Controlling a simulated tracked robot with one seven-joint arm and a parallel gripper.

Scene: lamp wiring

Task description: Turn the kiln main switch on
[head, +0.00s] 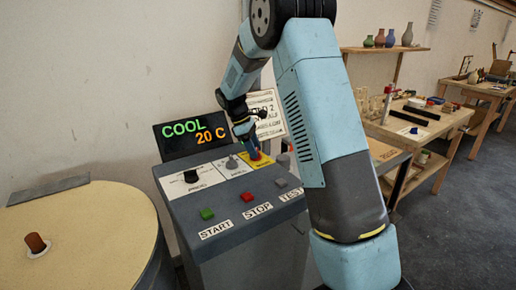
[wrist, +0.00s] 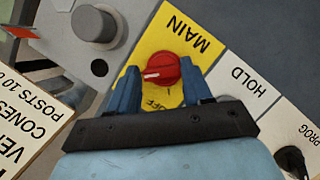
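The kiln main switch is a red round knob (wrist: 165,69) on a yellow plate (wrist: 188,38) marked MAIN in the wrist view. Its white pointer mark points to the left of the picture; the OFF label shows just below the knob, partly hidden. My gripper (wrist: 159,75) is open, with one blue finger on each side of the knob and a gap showing to it. I cannot tell how far down the fingers reach. In the head view my gripper (head: 251,146) is pointing down at the yellow plate (head: 260,165) on the grey control panel, and the knob is mostly hidden.
The panel has a green START button (head: 207,213), a red STOP button (head: 247,196) and a grey TEST button (head: 281,182). A grey knob (wrist: 94,24) stands close beside the main switch. A display (head: 190,136) reads COOL 20 C. A round kiln lid (head: 90,225) is at left.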

